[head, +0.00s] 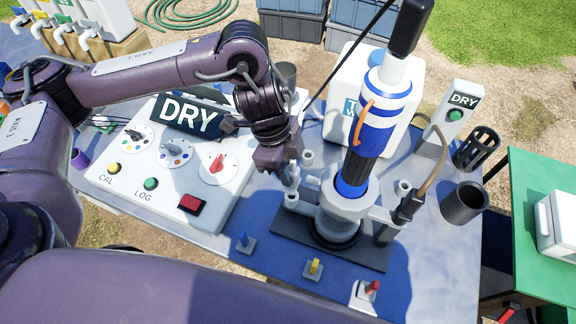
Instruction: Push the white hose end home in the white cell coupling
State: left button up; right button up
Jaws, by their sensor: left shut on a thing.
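My left gripper (281,165) points down beside the flow cell (340,218), on its left side. It is shut on a small pale piece, seemingly the white hose end (292,178), largely hidden by the fingers. Just below is a pale stub on the cell's left side, seemingly the white cell coupling (291,200). The hose end is at or just above this stub; I cannot tell how deep it sits. A blue and white cylinder (375,125) stands in the cell. My right gripper is out of view.
A white panel with dials and a DRY display (187,116) lies left. Blue (245,241), yellow (314,267) and red (372,287) small pieces stand on the front of the table. A dark cup (464,203) and a DRY post (452,115) stand right.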

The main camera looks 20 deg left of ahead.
pick_arm(q)
jog(key=shift+p, duration=0.4)
dwell(0.6)
dwell(0.5)
jog(key=shift+a+b+x, duration=0.2)
jog(key=shift+b+x, duration=0.25)
jog(key=shift+x, duration=0.3)
jog(key=shift+a+b+x, duration=0.15)
jog(key=shift+b+x, duration=0.25)
jog(key=shift+x, duration=0.35)
jog(key=shift+a+b+x, duration=0.2)
jog(key=shift+b+x, duration=0.25)
jog(key=shift+x, duration=0.3)
jog(key=o, duration=0.9)
jog(key=shift+o, duration=0.2)
jog(key=v, duration=0.7)
jog(key=shift+r+p, duration=0.35)
jog(key=shift+p, duration=0.1)
jog(key=shift+a+f, duration=0.1)
